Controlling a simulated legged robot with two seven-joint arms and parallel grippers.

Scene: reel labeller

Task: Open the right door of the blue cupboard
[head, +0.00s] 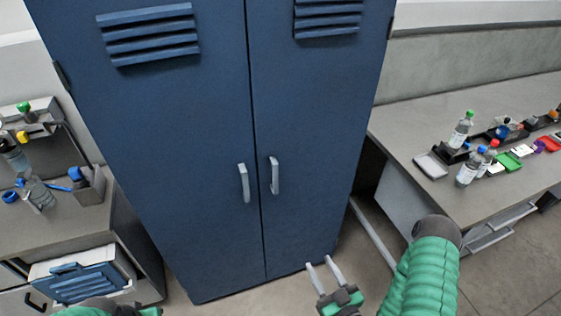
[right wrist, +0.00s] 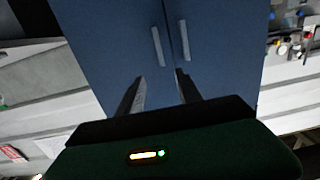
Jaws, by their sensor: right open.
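The tall blue cupboard (head: 190,130) stands in the middle of the head view with both doors shut. Its right door (head: 320,120) has a vertical grey handle (head: 274,175) near the centre seam, also visible in the right wrist view (right wrist: 184,40). The left door (head: 170,150) has a matching handle (head: 243,182). My right gripper (head: 319,261) is open and empty, below and right of the right handle and apart from it. In the right wrist view its fingers (right wrist: 158,78) point toward the doors below the handles. Only green parts of my left arm show at the bottom left edge.
A grey bench (head: 420,200) with bottles (head: 468,170) and coloured trays (head: 510,160) stands right of the cupboard. A left worktop (head: 50,222) holds bottles and a blue-fronted bin (head: 80,282) sits below it. Some floor is clear before the right door.

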